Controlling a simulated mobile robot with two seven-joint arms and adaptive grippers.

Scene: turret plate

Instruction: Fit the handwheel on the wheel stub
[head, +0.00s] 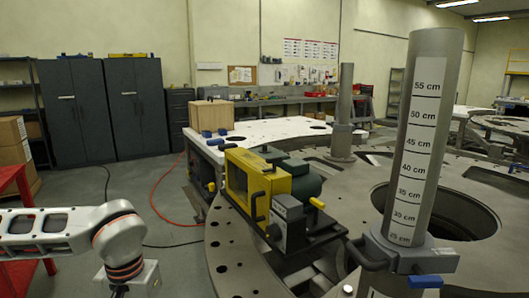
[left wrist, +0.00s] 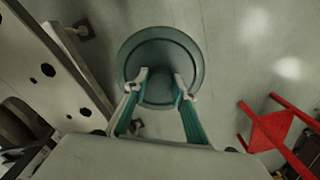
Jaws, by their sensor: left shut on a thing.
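The handwheel (left wrist: 160,45) is a round grey-green disc with a raised rim and hub, seen face-on in the left wrist view. My left gripper (left wrist: 161,84) is shut on its hub, one finger on either side, and holds it above the floor. In the head view my left arm reaches in at the lower left; its gripper is mostly below the picture edge and the handwheel is not visible there. I cannot clearly make out the wheel stub. A yellow-framed unit (head: 238,171) with a grey block (head: 289,226) stands on the turret plate (head: 231,258). My right gripper is not in view.
A tall column with a centimetre scale (head: 429,130) rises at the right, with a thinner post (head: 344,110) behind. A white table (head: 265,129) stands behind the yellow unit. A red stand (left wrist: 268,128) is right of the handwheel. Open floor lies left of the plate.

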